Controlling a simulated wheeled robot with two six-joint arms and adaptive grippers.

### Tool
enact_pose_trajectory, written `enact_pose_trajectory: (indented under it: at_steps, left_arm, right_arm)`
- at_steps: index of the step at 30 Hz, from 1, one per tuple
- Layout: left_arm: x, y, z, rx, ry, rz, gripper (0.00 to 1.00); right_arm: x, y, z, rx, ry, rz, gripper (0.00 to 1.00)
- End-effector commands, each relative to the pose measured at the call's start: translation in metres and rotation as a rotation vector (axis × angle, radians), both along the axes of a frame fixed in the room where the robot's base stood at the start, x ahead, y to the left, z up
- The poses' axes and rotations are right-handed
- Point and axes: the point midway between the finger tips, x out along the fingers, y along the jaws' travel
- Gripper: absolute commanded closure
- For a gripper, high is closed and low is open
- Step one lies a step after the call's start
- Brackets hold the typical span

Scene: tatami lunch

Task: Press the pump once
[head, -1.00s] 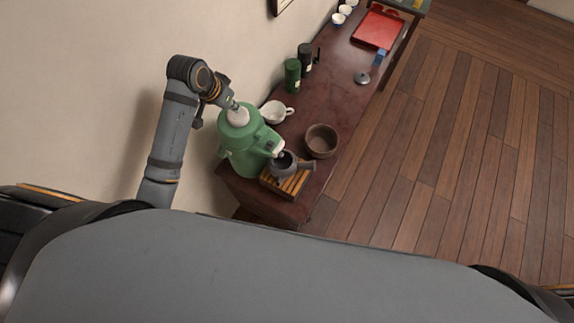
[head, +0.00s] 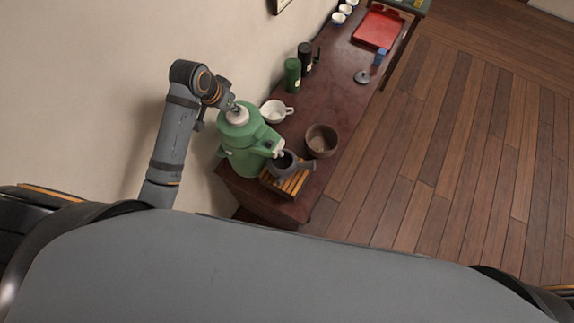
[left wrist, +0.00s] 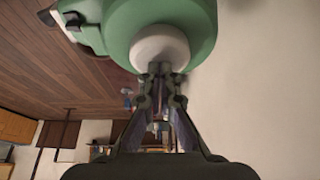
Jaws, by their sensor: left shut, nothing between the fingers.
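The green pump pot (head: 243,150) stands upright at the near left end of the dark red table. Its round white pump top (head: 238,117) faces up. My left gripper (head: 234,106) is above the pump top with its fingertips at it. In the left wrist view the shut, empty fingers (left wrist: 160,70) meet the white top (left wrist: 160,46) on the green pot (left wrist: 190,18). The fingers appear to touch the top. Under the pot's spout a dark grey teapot (head: 286,164) sits on a slatted wooden stand (head: 287,184). My right gripper does not show.
A brown bowl (head: 321,140) and a white cup (head: 274,111) stand beside the pot. Farther back are a green canister (head: 292,74), a black canister (head: 305,57), a small lid (head: 361,77) and a red tray (head: 377,29). The wall is close on the left.

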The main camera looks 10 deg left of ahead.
Motion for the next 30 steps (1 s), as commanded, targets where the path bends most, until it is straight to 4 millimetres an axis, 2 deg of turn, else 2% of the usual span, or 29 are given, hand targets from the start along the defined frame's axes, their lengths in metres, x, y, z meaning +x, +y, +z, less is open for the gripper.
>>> enact_pose_trajectory:
  at_steps: [15,23,30]
  left_arm:
    - [-0.002,0.0,-0.022,-0.001,0.008,0.001,1.0]
    - [-0.002,0.0,-0.02,0.0,0.01,0.001,1.0]
    - [-0.002,0.0,-0.007,-0.001,0.009,0.001,1.0]
  right_arm:
    - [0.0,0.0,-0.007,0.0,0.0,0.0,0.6]
    - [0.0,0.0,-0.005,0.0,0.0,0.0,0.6]
    - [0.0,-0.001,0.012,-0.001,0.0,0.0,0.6]
